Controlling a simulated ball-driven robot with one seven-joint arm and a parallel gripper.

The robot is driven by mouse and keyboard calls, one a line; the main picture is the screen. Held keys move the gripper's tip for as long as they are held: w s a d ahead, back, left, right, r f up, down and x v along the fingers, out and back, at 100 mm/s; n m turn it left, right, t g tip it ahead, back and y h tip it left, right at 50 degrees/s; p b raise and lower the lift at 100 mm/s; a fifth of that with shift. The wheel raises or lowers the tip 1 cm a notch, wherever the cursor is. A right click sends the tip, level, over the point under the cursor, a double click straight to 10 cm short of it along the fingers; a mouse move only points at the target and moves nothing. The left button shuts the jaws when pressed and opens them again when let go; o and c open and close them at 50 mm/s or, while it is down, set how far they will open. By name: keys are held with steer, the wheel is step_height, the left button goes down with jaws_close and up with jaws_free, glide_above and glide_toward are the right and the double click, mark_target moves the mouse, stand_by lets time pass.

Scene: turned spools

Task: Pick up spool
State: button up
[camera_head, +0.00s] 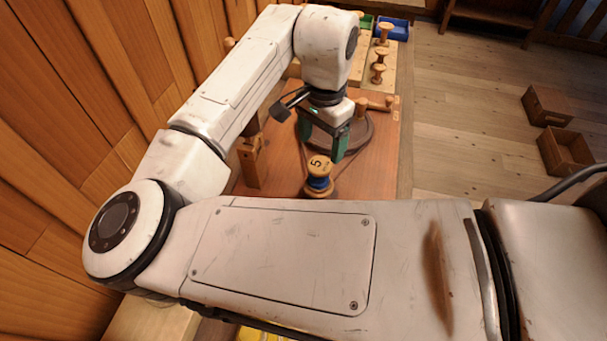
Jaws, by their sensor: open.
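A wooden spool wound with blue thread (319,183) stands upright on the wooden table (375,180), with a dark mark like a 5 on its top. My gripper (325,145) is open, its green fingers pointing down just behind and above the spool. The spool is not between the fingers. My arm's near link passes in front and hides the table close to me. Several other plain wooden spools (381,57) stand on a pale board at the back right.
A round dark disc (358,132) lies behind my gripper, and a wooden peg piece (378,104) is beyond it. A wooden upright (250,162) stands left of the spool. Blue (394,28) and green bins are at the back. Two wooden crates (566,150) sit on the floor at right.

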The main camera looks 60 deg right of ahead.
mark_target(320, 165)
step_height(320, 165, down, 10)
steer(key=shift+s+a+f+p, duration=0.1)
steer(key=shift+s+p, duration=0.05)
steer(key=shift+p, duration=0.3)
steer(key=shift+c, duration=0.4)
steer(key=c, duration=0.9)
steer(key=shift+o, duration=0.2)
